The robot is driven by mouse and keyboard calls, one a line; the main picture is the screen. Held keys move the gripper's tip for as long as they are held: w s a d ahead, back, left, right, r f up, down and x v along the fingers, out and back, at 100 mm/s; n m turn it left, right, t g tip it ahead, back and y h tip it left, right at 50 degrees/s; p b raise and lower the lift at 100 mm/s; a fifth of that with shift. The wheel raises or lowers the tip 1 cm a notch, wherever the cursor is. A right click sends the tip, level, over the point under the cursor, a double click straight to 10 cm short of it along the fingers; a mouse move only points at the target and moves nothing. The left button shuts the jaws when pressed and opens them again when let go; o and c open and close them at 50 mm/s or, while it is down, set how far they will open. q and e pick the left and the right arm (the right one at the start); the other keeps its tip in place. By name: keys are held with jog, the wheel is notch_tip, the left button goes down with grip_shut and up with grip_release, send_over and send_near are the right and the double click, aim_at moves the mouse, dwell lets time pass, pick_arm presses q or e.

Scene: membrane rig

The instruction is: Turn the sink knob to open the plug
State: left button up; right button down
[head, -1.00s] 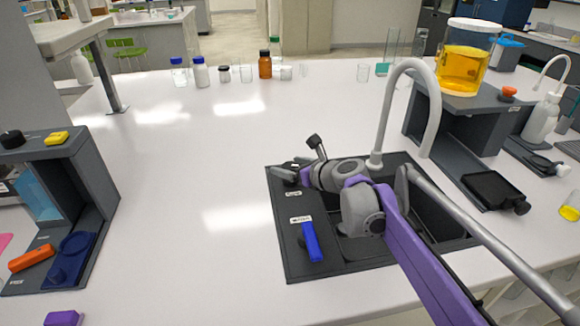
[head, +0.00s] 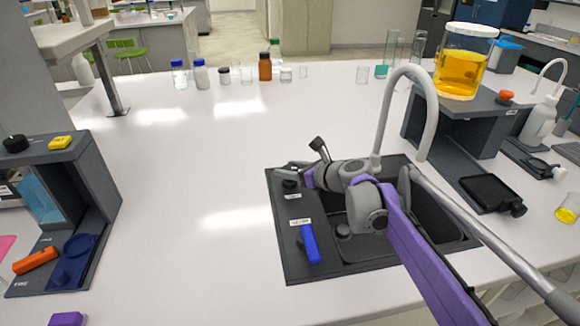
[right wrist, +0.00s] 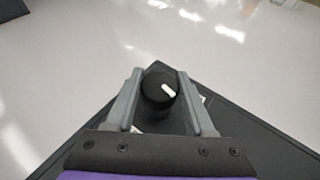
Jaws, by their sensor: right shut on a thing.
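The dark sink unit (head: 284,235) is set in the white bench, with its basin under my right arm. The sink knob (right wrist: 159,88) is black and round with a white pointer mark; in the head view the knob (head: 290,183) sits at the sink panel's far left corner. My right gripper (right wrist: 155,92) is shut on the knob, one finger on each side. The white pointer slants toward the lower right in the right wrist view. A round plug (head: 343,231) shows in the basin, partly hidden by my arm. My left gripper is out of view.
A blue lever (head: 310,244) stands on the panel near the knob. A grey curved faucet (head: 379,125) rises behind the basin. A grey stand (head: 425,125) with a jar of yellow liquid (head: 461,70) is at the right.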

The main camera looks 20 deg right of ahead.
jog(key=n+y+p, duration=0.1)
jog(key=n+g+y+p, duration=0.1)
jog(key=shift+d+r+n+y, duration=0.1)
jog(key=shift+r+n+y, duration=0.05)
jog(key=shift+n+y, duration=0.2)
jog(key=shift+n+g+y+p, duration=0.85)
jog(key=shift+n+g+y, duration=0.25)
jog(key=shift+n+y, duration=0.15)
jog(key=n+g+y+p, duration=0.2)
jog(key=n+g, duration=0.2)
jog(key=shift+y+p, duration=0.3)
jog(key=shift+n+g+y+p, duration=0.4)
jog(key=shift+n+g+p, duration=0.3)
jog(key=shift+n+g, duration=0.35)
jog(key=shift+f+g, duration=0.2)
jog(key=shift+g, duration=0.05)
jog(key=shift+c, duration=1.4)
grip_release()
jog(key=shift+r, duration=0.1)
